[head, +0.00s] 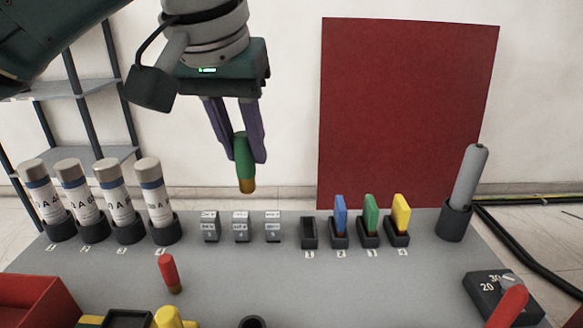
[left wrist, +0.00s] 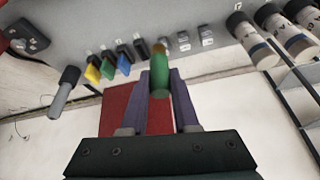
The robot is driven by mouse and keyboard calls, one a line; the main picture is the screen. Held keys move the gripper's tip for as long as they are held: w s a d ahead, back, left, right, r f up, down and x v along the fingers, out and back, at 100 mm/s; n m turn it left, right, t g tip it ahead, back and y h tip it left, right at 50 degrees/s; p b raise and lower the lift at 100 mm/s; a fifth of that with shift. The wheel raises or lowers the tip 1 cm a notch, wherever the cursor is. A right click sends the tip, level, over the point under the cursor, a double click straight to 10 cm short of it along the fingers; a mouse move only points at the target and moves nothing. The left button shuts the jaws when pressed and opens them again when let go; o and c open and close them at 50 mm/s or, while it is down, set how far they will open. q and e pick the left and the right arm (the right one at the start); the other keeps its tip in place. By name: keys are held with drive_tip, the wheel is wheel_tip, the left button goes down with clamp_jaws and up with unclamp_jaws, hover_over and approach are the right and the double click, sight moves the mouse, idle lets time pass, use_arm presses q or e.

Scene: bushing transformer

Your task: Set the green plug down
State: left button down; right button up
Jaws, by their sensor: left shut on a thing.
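The green plug (head: 243,160) has a long green body and a brownish-gold tip that points down. My left gripper (head: 243,150) is shut on it and holds it in the air above the back part of the grey table (head: 230,275). The plug is nearly upright, slightly tilted. In the left wrist view the plug (left wrist: 159,75) sits between the two purple fingers of the left gripper (left wrist: 160,95). A red plug (head: 169,273) of similar shape stands on the table, lower left of the green one. My right gripper does not show.
Several labelled bottles (head: 112,192) stand in dark holders at the left. Small grey blocks (head: 241,226) and slots with blue, green (head: 370,214) and yellow pieces line the back. A grey cylinder (head: 468,180) stands at the right, near a dial box (head: 505,290). The table's middle is mostly clear.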

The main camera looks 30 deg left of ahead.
use_arm(q)
drive_tip(key=shift+s+f+b, duration=0.1)
drive_tip(key=shift+f+b, duration=2.1)
drive_tip(key=shift+f, duration=7.7)
drive_tip(key=shift+d+f, duration=0.1)
drive_tip(key=shift+f, duration=0.1)
drive_tip(key=c, duration=0.7)
unclamp_jaws()
drive_tip(key=shift+r, duration=0.1)
drive_tip(key=shift+o, duration=0.2)
